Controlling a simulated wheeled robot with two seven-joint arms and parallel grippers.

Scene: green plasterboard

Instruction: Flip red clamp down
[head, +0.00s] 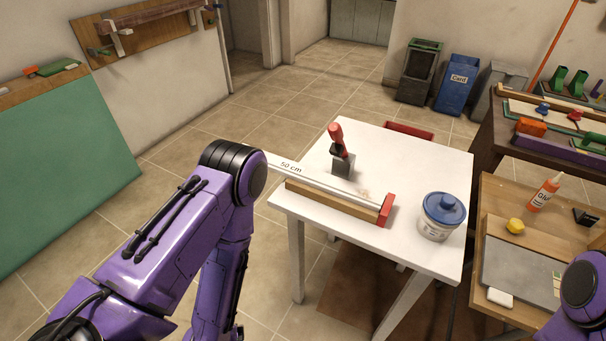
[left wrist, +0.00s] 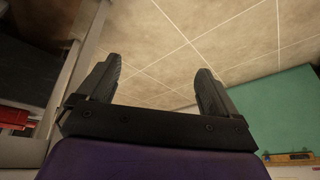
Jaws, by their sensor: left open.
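The red clamp (head: 336,138) stands on the white table (head: 420,155), its red handle pointing up above a grey metal block (head: 343,165). My left arm reaches in from the left, with its elbow left of the table; its gripper is hidden in the head view. In the left wrist view my left gripper (left wrist: 160,85) has its two dark fingers apart with nothing between them, above tiled floor. The clamp is not visible in that view. Part of my right arm shows at the lower right of the head view, but its gripper is out of sight.
A ruler marked 50 cm (head: 290,167) and a wooden bar with a red end (head: 330,199) lie along the table's front side. A blue-lidded tub (head: 441,215) stands at the right corner. A green board (head: 60,165) leans at left.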

